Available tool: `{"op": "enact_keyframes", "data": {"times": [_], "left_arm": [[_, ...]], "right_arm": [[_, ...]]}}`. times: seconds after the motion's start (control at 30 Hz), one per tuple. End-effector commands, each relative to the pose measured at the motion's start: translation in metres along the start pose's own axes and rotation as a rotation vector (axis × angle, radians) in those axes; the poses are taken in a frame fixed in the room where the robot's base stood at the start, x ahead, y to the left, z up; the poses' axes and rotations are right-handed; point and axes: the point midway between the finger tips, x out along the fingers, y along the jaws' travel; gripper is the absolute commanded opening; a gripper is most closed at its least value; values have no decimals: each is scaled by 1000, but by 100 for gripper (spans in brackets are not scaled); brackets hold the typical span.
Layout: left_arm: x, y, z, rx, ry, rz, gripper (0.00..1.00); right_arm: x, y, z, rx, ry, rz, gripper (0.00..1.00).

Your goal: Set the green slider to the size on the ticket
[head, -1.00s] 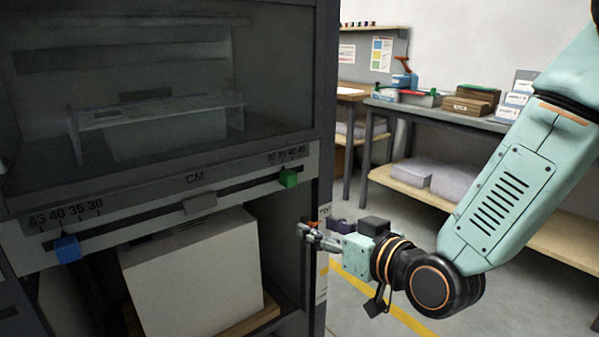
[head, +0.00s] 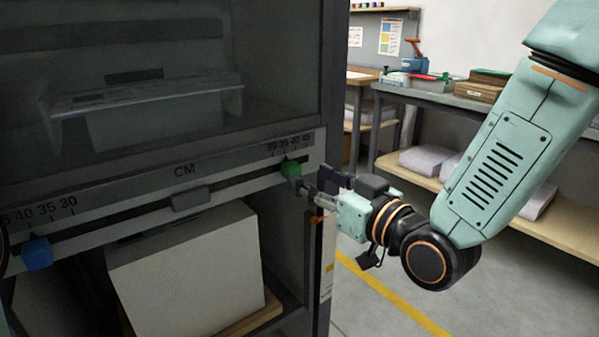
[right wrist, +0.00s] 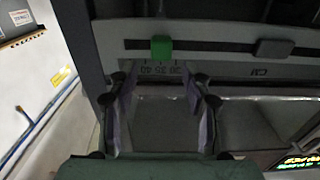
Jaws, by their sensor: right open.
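The green slider (head: 291,168) sits on the right part of the rail, under a scale of 30 to 45, around the 35 and 40 marks; its exact setting is unclear. In the right wrist view the green slider (right wrist: 161,48) lies just beyond the fingertips, lined up with the gap between them. My right gripper (head: 308,190) is open and empty close to the slider; its two fingers (right wrist: 162,92) stand apart. I cannot make out a ticket with a readable size. My left gripper is not in view.
The CM rail (head: 240,184) also carries a grey block (head: 191,196) and a blue slider (head: 37,254). Below is a white stack (head: 190,265) in the cabinet. A lit display (right wrist: 298,160) shows at the wrist view's corner. A workbench (head: 440,98) stands behind right; floor between is clear.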

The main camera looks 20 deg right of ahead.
Motion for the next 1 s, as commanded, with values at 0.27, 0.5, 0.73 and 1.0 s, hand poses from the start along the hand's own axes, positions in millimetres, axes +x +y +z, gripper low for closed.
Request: {"op": "enact_keyframes", "data": {"times": [0.27, 0.5, 0.73, 1.0], "left_arm": [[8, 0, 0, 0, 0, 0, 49], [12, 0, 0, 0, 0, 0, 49], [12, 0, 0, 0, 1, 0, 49], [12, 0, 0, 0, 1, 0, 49]], "right_arm": [[33, 2, 1, -5, 0, -1, 49], [53, 4, 1, -1, -1, 1, 49], [55, 4, 0, 1, 0, 1, 49], [55, 4, 0, 1, -1, 1, 34]]}}
